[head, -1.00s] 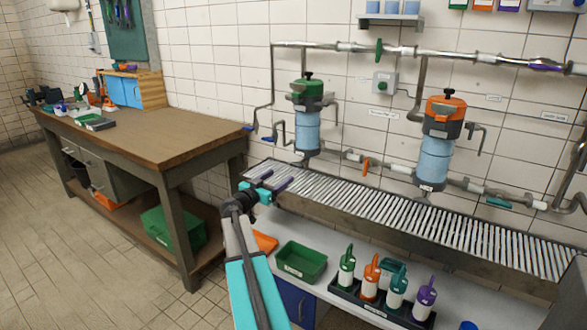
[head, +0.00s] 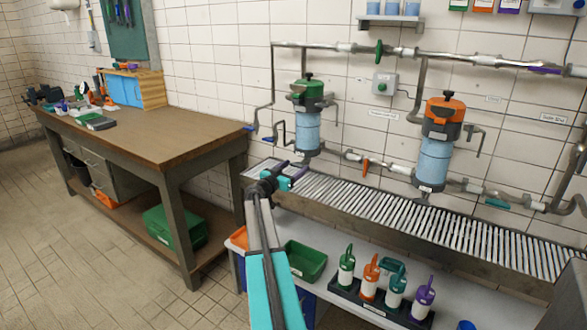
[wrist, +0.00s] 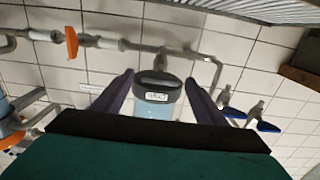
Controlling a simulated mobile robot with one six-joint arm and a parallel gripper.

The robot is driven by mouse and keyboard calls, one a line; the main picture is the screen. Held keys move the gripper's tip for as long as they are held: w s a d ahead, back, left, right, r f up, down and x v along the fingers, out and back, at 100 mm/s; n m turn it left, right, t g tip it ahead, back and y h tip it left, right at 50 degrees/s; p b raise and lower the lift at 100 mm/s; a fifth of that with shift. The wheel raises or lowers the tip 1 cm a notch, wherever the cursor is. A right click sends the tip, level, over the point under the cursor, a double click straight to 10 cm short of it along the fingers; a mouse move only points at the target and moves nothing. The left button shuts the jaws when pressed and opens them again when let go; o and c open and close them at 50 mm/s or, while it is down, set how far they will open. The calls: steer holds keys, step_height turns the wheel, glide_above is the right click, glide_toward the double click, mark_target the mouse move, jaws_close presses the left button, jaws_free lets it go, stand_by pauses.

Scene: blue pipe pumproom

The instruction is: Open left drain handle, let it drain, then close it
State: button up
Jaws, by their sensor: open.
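The left filter housing (head: 307,130) has a green top and a clear blue body. Two small blue handles sit on thin pipes to its left: one at the outer pipe (head: 250,128) and one nearer the housing (head: 269,140). I cannot tell from labels which is the drain handle. My gripper (head: 293,170) is open and empty, above the grate's left end, below and in front of the housing. In the inverted wrist view, the housing's dark labelled base (wrist: 157,82) shows between the purple fingers. Two blue handles (wrist: 232,111) (wrist: 267,127) lie beyond the right-hand finger.
A slatted drain trough (head: 420,212) runs below the pipes. An orange-topped housing (head: 435,150) stands to the right, with an orange lever (head: 365,167) between. A wooden workbench (head: 150,135) is at left. Bottles (head: 370,278) and a green bin (head: 305,261) stand below the trough.

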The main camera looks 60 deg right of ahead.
steer(key=shift+d, duration=0.15)
steer(key=c, duration=0.9)
steer(key=shift+a, duration=0.45)
steer(key=shift+c, duration=0.7)
steer(key=shift+d, duration=0.35)
